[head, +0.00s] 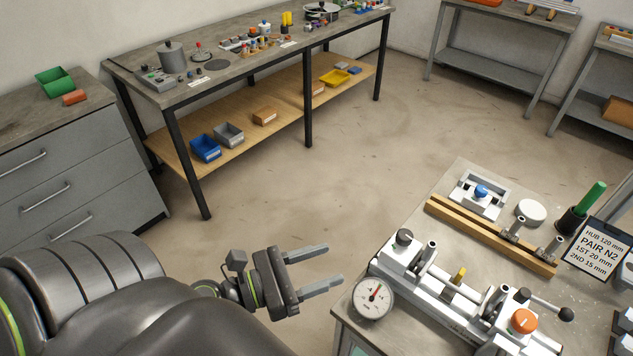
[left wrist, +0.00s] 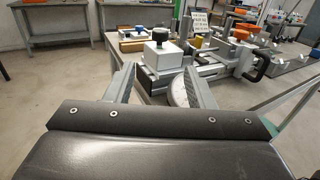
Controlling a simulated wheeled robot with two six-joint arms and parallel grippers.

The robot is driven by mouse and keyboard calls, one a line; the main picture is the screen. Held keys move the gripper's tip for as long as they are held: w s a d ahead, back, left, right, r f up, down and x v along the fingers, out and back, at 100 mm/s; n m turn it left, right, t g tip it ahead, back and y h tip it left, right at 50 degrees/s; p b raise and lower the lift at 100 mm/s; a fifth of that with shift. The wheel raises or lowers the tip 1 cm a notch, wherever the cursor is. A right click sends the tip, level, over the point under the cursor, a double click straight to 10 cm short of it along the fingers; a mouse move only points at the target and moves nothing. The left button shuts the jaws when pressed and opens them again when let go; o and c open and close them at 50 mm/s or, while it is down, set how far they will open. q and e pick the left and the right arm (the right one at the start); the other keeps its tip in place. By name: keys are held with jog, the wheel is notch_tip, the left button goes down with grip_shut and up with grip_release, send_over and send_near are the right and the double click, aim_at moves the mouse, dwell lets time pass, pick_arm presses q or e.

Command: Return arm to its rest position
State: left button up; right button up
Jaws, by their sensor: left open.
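My left gripper (head: 332,268) is open and empty. In the head view it hangs over the floor, just left of the jig table (head: 350,325), with its fingers pointing right. The frame jig (head: 440,295), a white and grey metal fixture with a black knob and an orange knob (head: 523,321), sits on that table to the right of the fingers. A round dial gauge (head: 373,298) is at the jig's near left end. In the left wrist view my open fingers (left wrist: 160,88) frame the jig's end, and one finger partly covers the dial (left wrist: 182,92). My right gripper is not in view.
A sign (head: 597,248), a green-handled tool (head: 592,200) and a wooden bar (head: 490,235) are on the jig table. A long workbench (head: 240,70) with a lower shelf stands behind. Grey drawers (head: 70,170) stand at left. The floor between is clear.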

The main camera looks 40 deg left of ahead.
pick_arm(q)
jog(key=shift+s+a, duration=0.15)
jog(key=shift+s, duration=0.1)
dwell(0.4)
jog(key=w+a+f+n+y, duration=0.2)
jog(key=a+f+n+y, duration=0.15)
jog(key=f+n, duration=0.4)
jog(key=w+a+f+n+y, duration=0.2)
jog(key=a+f+n, duration=0.2)
jog(key=f+n, duration=0.3)
jog(key=s+a+f+n+g+y, duration=0.25)
jog(key=f+n, duration=0.35)
jog(key=f, duration=0.4)
jog(key=s+a+f+n+g+y, duration=0.25)
jog(key=f+n, duration=0.25)
jog(key=f, duration=0.4)
jog(key=s+d+f+n+g, duration=0.2)
jog(key=s+f+n+g, duration=0.2)
jog(key=s+f+n, duration=0.4)
jog(key=s+d+f+n+g, duration=0.2)
jog(key=s+f+n+g, duration=0.3)
jog(key=s+f+n, duration=0.4)
jog(key=s+f, duration=0.4)
jog(key=s, duration=0.1)
jog(key=shift+s+f+g+h, duration=0.2)
jog(key=shift+s+g+h, duration=0.1)
jog(key=shift+h, duration=0.05)
jog(key=shift+d, duration=0.1)
